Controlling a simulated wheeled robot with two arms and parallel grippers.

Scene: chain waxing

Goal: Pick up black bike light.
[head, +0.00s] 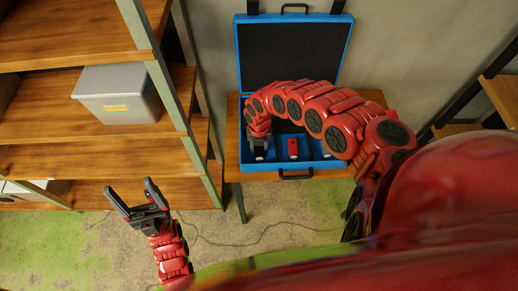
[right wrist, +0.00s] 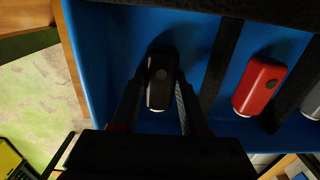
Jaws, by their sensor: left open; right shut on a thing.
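The black bike light (right wrist: 160,82) stands in the left compartment of the blue case (head: 245,157), seen in the right wrist view. My right gripper (right wrist: 160,100) has its two fingers around the light, one on each side, and is shut on it. In the head view my right gripper (head: 259,147) reaches down into the left end of the case, and its fingers mostly cover the light.
A red light (right wrist: 259,86) sits in the middle compartment, and a grey one (right wrist: 312,95) is at the right edge. Dark dividers (right wrist: 221,65) separate them. The case lid (head: 287,55) stands open behind. A wooden shelf (head: 95,145) with a grey box (head: 118,92) is at left.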

